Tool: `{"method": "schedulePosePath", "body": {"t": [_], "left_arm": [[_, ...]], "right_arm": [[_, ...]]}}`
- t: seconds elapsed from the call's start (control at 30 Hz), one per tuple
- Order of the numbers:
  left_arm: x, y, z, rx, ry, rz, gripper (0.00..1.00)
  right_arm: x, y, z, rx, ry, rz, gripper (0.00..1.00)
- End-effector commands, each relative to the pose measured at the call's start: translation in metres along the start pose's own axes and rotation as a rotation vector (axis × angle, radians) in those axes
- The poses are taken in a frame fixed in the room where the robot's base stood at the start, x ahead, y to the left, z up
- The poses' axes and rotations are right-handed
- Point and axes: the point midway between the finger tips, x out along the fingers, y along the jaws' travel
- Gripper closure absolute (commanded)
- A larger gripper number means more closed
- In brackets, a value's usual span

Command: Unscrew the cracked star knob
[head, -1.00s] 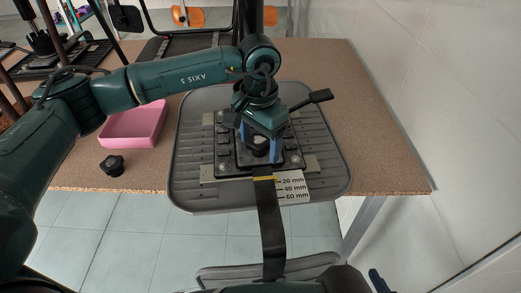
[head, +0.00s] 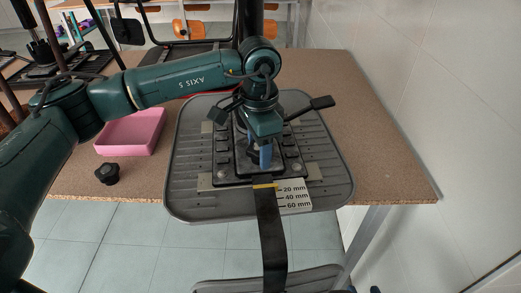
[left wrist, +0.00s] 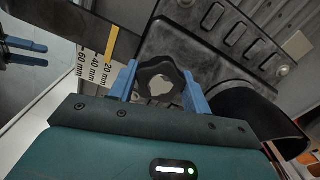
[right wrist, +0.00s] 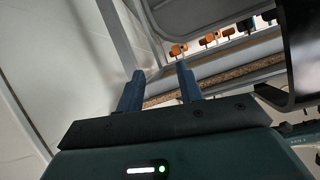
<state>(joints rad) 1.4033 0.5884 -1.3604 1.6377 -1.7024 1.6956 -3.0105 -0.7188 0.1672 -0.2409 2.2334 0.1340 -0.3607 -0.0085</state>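The star knob (left wrist: 153,78) is black with a pale, jagged patch on its face. It sits on the dark mechanism plate of the upturned grey chair seat (head: 187,180). My left gripper (head: 264,160) points down at it, and in the left wrist view the fingers (left wrist: 160,72) lie against its opposite sides, shut on it. In the head view this gripper mostly hides the knob. A second black knob (head: 107,173) lies on the table's front left. My right gripper (right wrist: 157,78) is open and empty, away from the chair; its fingers also show in the left wrist view (left wrist: 25,48).
A pink tray (head: 131,133) stands left of the seat on the cork-coloured table (head: 375,165). A black bar (head: 270,235) with a millimetre scale label (head: 293,196) runs off the seat's front. Levers stick out beside the mechanism. A white wall bounds the right.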

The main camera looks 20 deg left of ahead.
Motion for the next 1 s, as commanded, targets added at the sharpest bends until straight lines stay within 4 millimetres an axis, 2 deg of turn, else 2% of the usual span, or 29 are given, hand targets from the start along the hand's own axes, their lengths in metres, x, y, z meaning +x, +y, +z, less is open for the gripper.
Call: {"method": "schedulePosePath", "body": {"t": [0.07,0.47,0.77,0.87,1.0], "left_arm": [[0.000,0.000,0.000,0.000,0.000,0.000,0.60],[0.000,0.000,0.000,-0.001,-0.001,0.001,0.93],[0.002,0.000,0.000,-0.021,-0.001,0.001,0.94],[0.003,0.000,0.000,-0.127,-0.001,0.001,0.94],[0.003,0.000,0.000,-0.351,-0.001,0.000,0.94]], "right_arm": [[-0.001,-0.001,0.004,0.001,-0.012,-0.001,0.64],[-0.001,-0.001,0.005,0.001,-0.014,-0.002,0.64],[0.000,-0.001,0.008,0.002,-0.017,-0.002,0.64],[0.001,0.000,0.011,0.002,-0.017,-0.002,0.64],[0.003,0.001,0.016,0.001,-0.019,-0.002,0.64]]}}
